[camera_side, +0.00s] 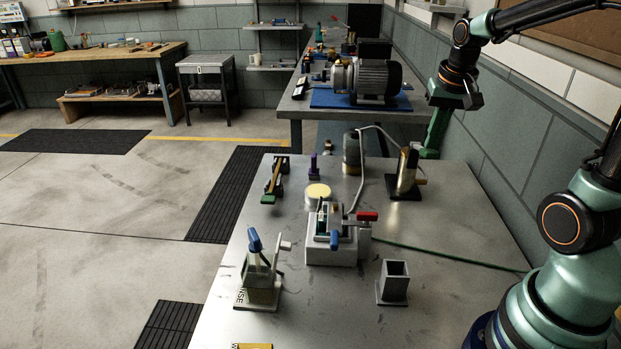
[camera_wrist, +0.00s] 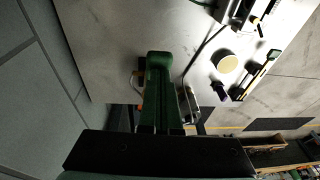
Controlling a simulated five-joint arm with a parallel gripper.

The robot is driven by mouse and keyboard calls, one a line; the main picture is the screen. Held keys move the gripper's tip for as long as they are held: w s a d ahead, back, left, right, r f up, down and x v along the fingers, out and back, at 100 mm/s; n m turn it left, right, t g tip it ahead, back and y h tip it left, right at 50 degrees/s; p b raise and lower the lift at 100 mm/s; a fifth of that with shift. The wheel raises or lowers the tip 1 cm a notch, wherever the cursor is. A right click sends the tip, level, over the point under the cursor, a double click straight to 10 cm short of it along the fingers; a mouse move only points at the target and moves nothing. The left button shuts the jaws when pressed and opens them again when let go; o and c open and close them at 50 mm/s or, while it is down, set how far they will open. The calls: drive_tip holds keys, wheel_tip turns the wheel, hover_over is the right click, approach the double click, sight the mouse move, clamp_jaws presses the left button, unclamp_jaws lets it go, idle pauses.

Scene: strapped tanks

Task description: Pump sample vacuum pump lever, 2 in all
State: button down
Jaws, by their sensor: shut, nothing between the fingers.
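My gripper (camera_side: 431,152) is green and shut, with nothing in it. In the side view it hangs at the back right of the metal table, behind a brass-coloured upright cylinder (camera_side: 406,165) on a black base with a small side peg (camera_side: 421,181). In the wrist view my shut fingers (camera_wrist: 159,58) cover the middle and partly hide things beside them. A grey cylinder (camera_side: 352,153) with a pale hose stands left of the brass one. A grey block device (camera_side: 331,251) at mid-table has a red handle (camera_side: 367,216) and a blue handle (camera_side: 334,240). I cannot tell which part is the pump lever.
On the table (camera_side: 455,270) stand a yellow round disc (camera_side: 318,190), a long-barred fixture (camera_side: 275,178), a purple piece (camera_side: 313,165), a blue-topped clear device (camera_side: 259,270) and a grey open box (camera_side: 394,282). A green hose crosses the right side. A motor (camera_side: 375,80) sits on the bench behind.

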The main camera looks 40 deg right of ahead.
drive_tip(key=shift+w+d+r, duration=0.15)
drive_tip(key=shift+r, duration=0.35)
drive_tip(key=shift+w+d+r, duration=0.15)
drive_tip(key=shift+r, duration=0.3)
drive_tip(key=shift+w+d+r, duration=0.15)
drive_tip(key=shift+r, duration=0.35)
drive_tip(key=shift+w+d+r, duration=0.1)
drive_tip(key=shift+r, duration=0.05)
drive_tip(key=shift+w+d+r, duration=0.15)
drive_tip(key=shift+r, duration=0.25)
drive_tip(key=s+a+r, duration=0.3)
drive_tip(key=s+a, duration=0.1)
drive_tip(key=shift+r, duration=0.35)
drive_tip(key=shift+s+a, duration=0.1)
drive_tip(key=s+a+f+n+t+y, duration=0.1)
drive_tip(key=a+f+n+t, duration=0.2)
drive_tip(key=a+n, duration=0.6)
drive_tip(key=a+f, duration=0.1)
drive_tip(key=a, duration=0.4)
drive_tip(key=shift+f, duration=0.3)
